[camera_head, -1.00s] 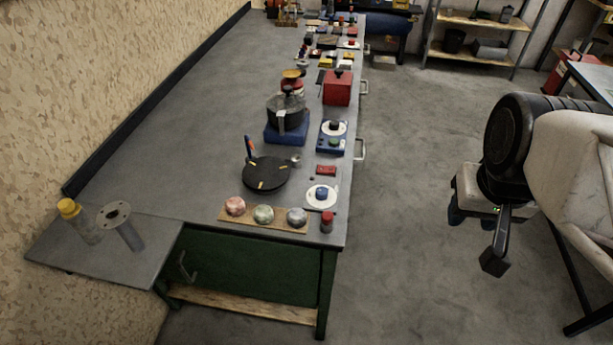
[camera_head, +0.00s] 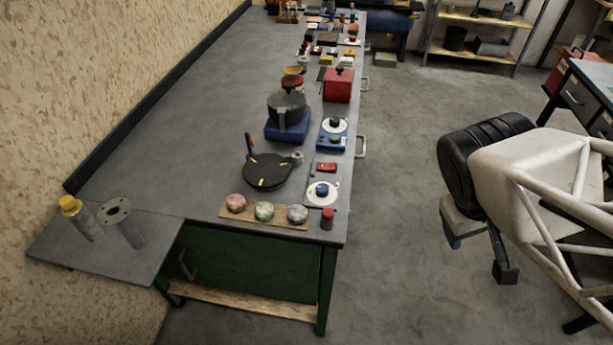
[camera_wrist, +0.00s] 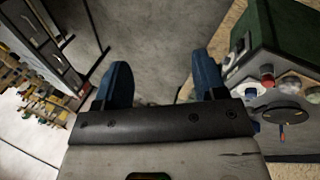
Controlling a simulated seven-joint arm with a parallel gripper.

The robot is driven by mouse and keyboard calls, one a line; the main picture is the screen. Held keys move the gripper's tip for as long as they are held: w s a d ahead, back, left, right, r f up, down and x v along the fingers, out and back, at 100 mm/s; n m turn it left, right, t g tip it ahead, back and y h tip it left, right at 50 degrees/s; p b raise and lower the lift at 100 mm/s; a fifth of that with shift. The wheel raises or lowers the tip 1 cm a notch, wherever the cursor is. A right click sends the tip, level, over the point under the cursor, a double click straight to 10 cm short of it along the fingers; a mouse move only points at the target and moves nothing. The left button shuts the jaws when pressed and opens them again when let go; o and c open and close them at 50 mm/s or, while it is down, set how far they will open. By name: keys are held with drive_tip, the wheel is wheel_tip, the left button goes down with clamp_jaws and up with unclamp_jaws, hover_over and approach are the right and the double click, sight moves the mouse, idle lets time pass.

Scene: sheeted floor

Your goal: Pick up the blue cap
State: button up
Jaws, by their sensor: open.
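A small blue cap (camera_head: 322,189) sits on a round white plate (camera_head: 312,198) near the right edge of the long grey bench, in the head view. My gripper (camera_head: 478,253) is right of the bench, over open floor and well apart from the cap. In the wrist view my gripper (camera_wrist: 161,75) has its two blue fingers wide apart with nothing between them.
A red-topped cylinder (camera_head: 327,218) stands in front of the plate, and a board with three balls (camera_head: 264,212) lies left of it. A black disc (camera_head: 268,171) and a red block (camera_head: 327,167) are behind. The floor between bench and gripper is clear.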

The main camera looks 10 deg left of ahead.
sight(298, 221)
drive_tip(key=w+a+f+n+t+h, duration=0.5)
drive_tip(key=w+a+f+n+t, duration=0.5)
drive_tip(key=n, duration=0.9)
drive_tip(key=a+f+n+t+y, duration=0.1)
drive_tip(key=a+n+t+y, duration=0.1)
drive_tip(key=a+n, duration=0.1)
drive_tip(key=a+f+n+t+y, duration=0.1)
drive_tip(key=a+f+n+y, duration=0.1)
drive_tip(key=a+n+y, duration=0.1)
drive_tip(key=s+a+f+n+t+y, duration=0.1)
drive_tip(key=a+f+n+t+y, duration=0.1)
drive_tip(key=a+n, duration=0.1)
drive_tip(key=shift+s+a+t, duration=0.1)
drive_tip(key=shift+a+t, duration=0.2)
drive_tip(key=s+a+f+n+y, duration=0.4)
drive_tip(key=a+f+n+y, duration=0.1)
drive_tip(key=a+n+y, duration=0.3)
drive_tip(key=shift+s+a+f+g, duration=0.35)
drive_tip(key=shift+g, duration=0.05)
drive_tip(key=shift+x, duration=1.35)
